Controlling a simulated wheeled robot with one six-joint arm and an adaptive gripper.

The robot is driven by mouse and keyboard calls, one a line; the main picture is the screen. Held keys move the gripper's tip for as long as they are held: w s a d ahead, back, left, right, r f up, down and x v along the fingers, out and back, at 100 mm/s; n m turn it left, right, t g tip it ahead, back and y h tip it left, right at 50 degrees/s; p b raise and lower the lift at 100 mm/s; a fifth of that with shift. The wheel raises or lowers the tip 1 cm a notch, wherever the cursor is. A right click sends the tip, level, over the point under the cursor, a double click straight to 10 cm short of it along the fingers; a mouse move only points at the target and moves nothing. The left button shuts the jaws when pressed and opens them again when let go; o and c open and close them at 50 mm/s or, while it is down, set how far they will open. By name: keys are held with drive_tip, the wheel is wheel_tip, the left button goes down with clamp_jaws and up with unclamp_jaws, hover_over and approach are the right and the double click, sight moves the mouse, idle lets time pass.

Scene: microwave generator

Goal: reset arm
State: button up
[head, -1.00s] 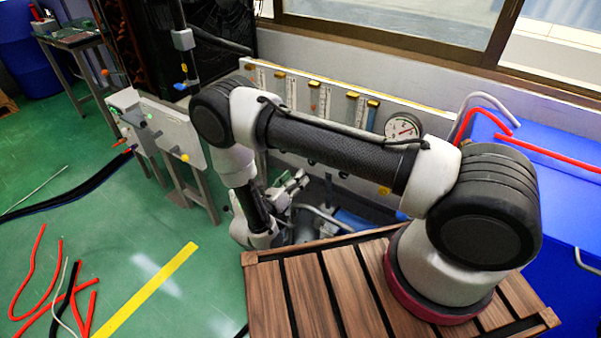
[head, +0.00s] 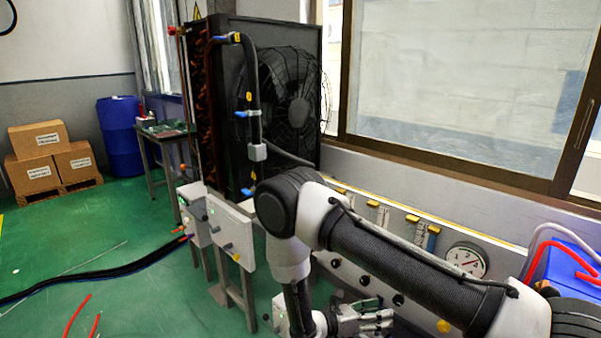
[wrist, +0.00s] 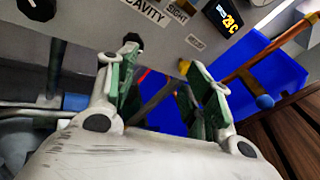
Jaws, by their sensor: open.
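My gripper (wrist: 168,85) is open and empty in the wrist view, with its green-padded fingers apart. Beyond them is a grey panel (wrist: 120,35) with black knobs and the words "CAVITY" and "SIGHT". In the head view my arm is folded, and the gripper (head: 375,318) is low at the bottom edge, in front of the flow-meter panel (head: 345,262). The lower part of the arm is cut off by the picture's edge.
A radiator with a fan (head: 285,100) stands behind my arm. A white box on legs (head: 230,235) stands left of it. A round gauge (head: 466,262) and a blue bin (head: 570,258) are at the right.

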drive_tip(key=s+d+r+m+y, duration=0.4)
drive_tip(key=r+m, duration=0.4)
drive_tip(key=r, duration=0.6)
drive_tip(key=s+d+r+m+y, duration=0.5)
drive_tip(key=s+r+m, duration=0.4)
drive_tip(key=r, duration=0.5)
drive_tip(key=s+d+r+m+y, duration=0.5)
drive_tip(key=r+m, duration=0.3)
drive_tip(key=r, duration=0.6)
drive_tip(key=shift+s+d+r+m+g+y, duration=0.2)
drive_tip(key=shift+s+r+m+g+y, duration=0.2)
drive_tip(key=shift+s+y, duration=0.45)
drive_tip(key=shift+w, duration=0.15)
